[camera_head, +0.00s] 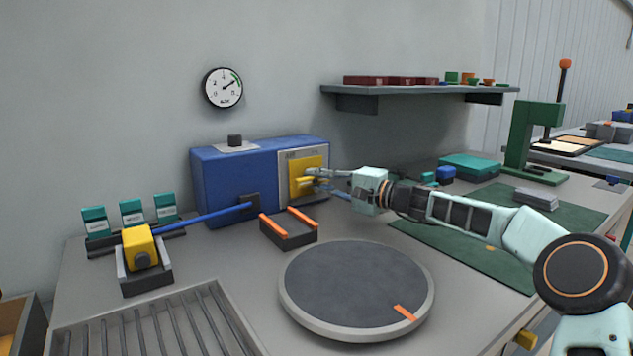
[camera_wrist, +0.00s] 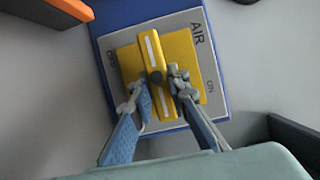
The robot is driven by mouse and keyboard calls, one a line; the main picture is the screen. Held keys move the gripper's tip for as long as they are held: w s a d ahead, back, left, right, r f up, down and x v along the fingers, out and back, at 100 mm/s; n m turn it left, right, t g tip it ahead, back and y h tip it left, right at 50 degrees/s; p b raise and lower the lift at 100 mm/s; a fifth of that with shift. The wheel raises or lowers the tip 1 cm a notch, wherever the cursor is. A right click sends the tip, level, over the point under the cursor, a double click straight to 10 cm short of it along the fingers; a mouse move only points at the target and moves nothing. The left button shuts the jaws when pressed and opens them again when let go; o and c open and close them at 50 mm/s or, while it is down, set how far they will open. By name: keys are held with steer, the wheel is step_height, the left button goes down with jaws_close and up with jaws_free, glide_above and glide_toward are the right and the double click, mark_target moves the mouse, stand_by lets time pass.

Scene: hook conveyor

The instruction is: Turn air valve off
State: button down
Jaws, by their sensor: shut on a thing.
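The air valve has a yellow square plate (camera_head: 308,166) on a grey panel on the front of a blue box. In the wrist view its yellow handle (camera_wrist: 151,48), with a white stripe, turns on a dark pivot and lies nearly upright in the picture. The handle also shows in the head view (camera_head: 304,183). "AIR" and "ON" marks show at the panel's right side; the left mark looks like "OFF". My gripper (camera_wrist: 158,88) has its fingers on both sides of the handle's lower part and is shut on it. The fingers partly hide the lower part.
The blue box (camera_head: 226,184) stands against the wall under a round gauge (camera_head: 222,88). An orange-edged dark holder (camera_head: 288,232) sits in front of it. A grey turntable (camera_head: 356,287) lies below my arm. A shelf (camera_head: 430,89) hangs at right.

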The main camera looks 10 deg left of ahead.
stand_by(0.3)
steer(key=c, duration=1.8)
jaws_free()
steer(key=shift+c, duration=0.2)
steer(key=v, duration=1.2)
